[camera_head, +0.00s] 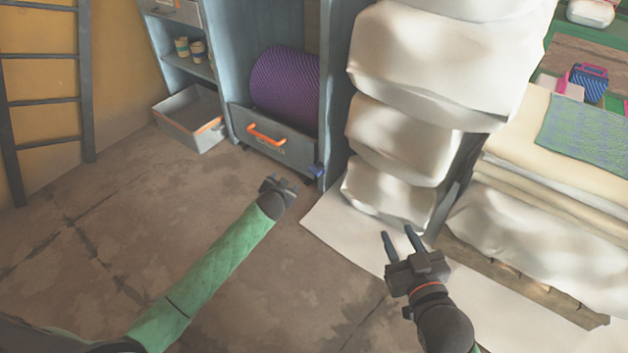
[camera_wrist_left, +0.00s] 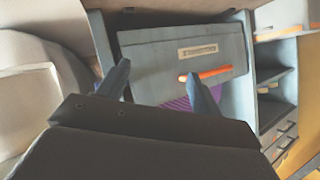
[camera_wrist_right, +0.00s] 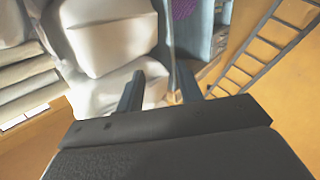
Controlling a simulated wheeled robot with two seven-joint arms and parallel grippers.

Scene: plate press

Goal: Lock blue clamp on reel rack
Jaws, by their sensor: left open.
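The reel rack (camera_head: 334,100) is a grey-blue cabinet holding a purple reel (camera_head: 285,82) above a drawer front with an orange handle (camera_head: 266,135). A small blue clamp (camera_head: 316,171) sits low at the foot of the rack's right post; whether it is locked is too small to tell. My left gripper (camera_head: 278,184) is in front of and left of the clamp, apart from it. In the left wrist view, its fingers (camera_wrist_left: 157,70) are open and empty before the drawer front (camera_wrist_left: 160,60). My right gripper (camera_head: 397,238) is open and empty near the white bundles.
White stuffed bundles (camera_head: 395,140) are stacked right of the rack, above a pale sheet (camera_head: 335,230). A grey bin (camera_head: 190,118) lies left of the rack. A dark ladder (camera_head: 42,100) leans at far left. Folded cloths (camera_head: 545,160) fill the right. Floor at left is clear.

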